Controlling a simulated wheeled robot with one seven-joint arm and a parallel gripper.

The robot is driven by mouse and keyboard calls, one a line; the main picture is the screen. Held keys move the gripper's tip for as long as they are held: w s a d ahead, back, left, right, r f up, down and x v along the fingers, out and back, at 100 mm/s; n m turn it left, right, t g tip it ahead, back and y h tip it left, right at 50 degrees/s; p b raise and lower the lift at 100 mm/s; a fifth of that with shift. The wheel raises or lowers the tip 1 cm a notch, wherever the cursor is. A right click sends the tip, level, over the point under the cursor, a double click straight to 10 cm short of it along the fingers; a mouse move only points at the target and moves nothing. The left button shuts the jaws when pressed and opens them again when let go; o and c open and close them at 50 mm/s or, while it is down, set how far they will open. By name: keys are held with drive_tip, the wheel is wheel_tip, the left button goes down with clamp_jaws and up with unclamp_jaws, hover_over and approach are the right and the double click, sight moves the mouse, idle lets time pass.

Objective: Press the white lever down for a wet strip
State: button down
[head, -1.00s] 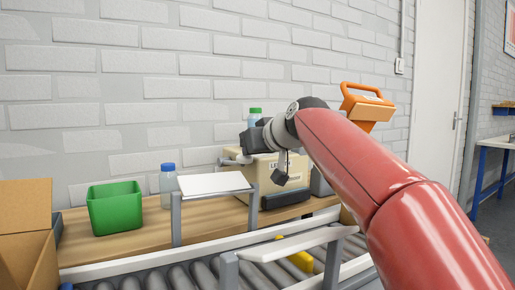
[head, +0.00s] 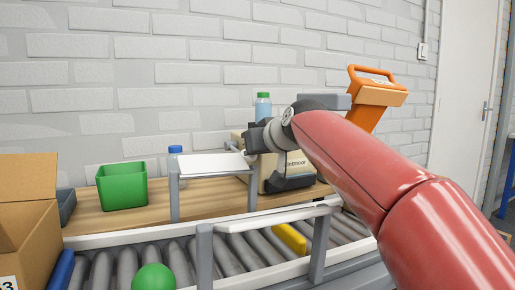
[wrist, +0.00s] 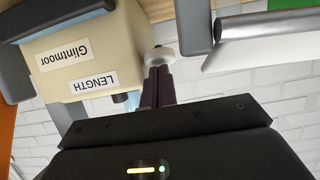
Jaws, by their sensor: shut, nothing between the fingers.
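The beige dispenser box (head: 295,162), marked Glintmoor, stands on the wooden bench, partly hidden by my arm. It also shows upside down in the wrist view (wrist: 85,55), with a LENGTH label. A pale round knob (wrist: 162,55), seemingly the white lever's end, sticks out beside the box. My gripper (wrist: 158,72) is shut and empty, its fingertips right at the knob; I cannot tell whether they touch. In the head view my gripper (head: 248,142) is at the box's left side, and the lever is mostly hidden there.
A white-topped stand (head: 212,164) is close left of the gripper. A green bin (head: 122,187) and a blue-capped bottle (head: 175,160) are farther left. A roller conveyor (head: 235,250) in front carries a green ball (head: 153,277) and a yellow block (head: 290,238). An orange-handled device (head: 375,92) stands right.

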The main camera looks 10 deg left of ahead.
drive_tip(key=f+v, duration=0.2)
drive_tip(key=v, duration=0.9)
drive_tip(key=shift+s+d+b, duration=0.35)
drive_tip(key=shift+s+b, duration=0.1)
drive_tip(key=shift+s, duration=0.05)
